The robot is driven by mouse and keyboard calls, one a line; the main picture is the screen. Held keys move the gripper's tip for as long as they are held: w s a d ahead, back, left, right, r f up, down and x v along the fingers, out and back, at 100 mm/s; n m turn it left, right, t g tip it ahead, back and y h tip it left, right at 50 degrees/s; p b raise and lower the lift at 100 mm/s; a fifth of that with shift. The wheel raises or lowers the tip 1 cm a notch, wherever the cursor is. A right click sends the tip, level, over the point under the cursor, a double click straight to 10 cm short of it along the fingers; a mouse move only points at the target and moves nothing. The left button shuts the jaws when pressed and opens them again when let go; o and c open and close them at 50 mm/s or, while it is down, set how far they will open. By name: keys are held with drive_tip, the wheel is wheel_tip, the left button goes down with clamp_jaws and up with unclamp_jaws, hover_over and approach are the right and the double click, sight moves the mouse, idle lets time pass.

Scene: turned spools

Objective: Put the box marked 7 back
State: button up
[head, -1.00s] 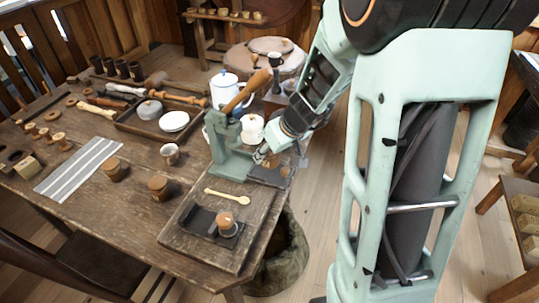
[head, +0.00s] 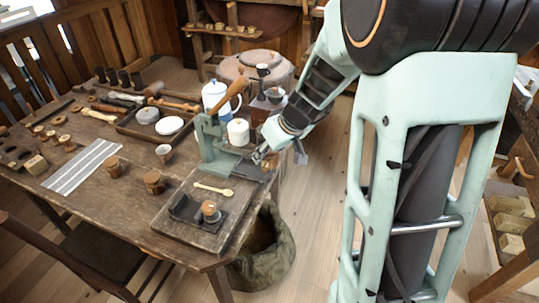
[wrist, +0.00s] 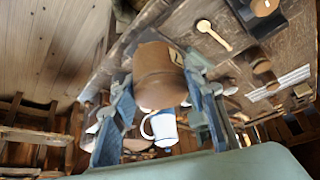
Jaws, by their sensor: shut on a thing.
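My gripper (head: 262,155) is above the right end of the workbench, just right of the green bench vise (head: 212,150). In the wrist view its two blue-grey fingers are shut on a round brown wooden box (wrist: 158,75). A pale label with a dark mark shows at the box's upper right edge, too partly seen to read. The held box cannot be made out in the head view. Similar round boxes stand on the bench: one (head: 113,167) by the striped cloth, one (head: 154,183) nearer the front edge, one (head: 210,211) at the dark tray.
A wooden spoon (head: 213,190) lies on the raised board. A white canister (head: 238,132) and a blue-and-white pot (head: 214,95) stand behind the vise. A striped cloth (head: 82,168) lies left. A sack (head: 265,250) stands below the bench. Shelves with wooden blocks (head: 512,244) are at right.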

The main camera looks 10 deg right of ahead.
sight(271, 162)
drive_tip(key=shift+s+d+r, duration=0.2)
drive_tip(key=shift+s+r, duration=0.05)
drive_tip(key=shift+s, duration=0.25)
drive_tip(key=s+m, duration=0.1)
drive_tip(key=s+r+m+h, duration=0.1)
drive_tip(key=s, duration=0.1)
drive_tip(key=shift+s, duration=0.2)
drive_tip(key=shift+s+r+m+h, duration=0.6)
drive_tip(key=shift+s+r+m, duration=0.15)
drive_tip(key=shift+s+m, duration=0.35)
drive_tip(key=shift+w+a+r, duration=0.1)
drive_tip(key=shift+a, duration=0.05)
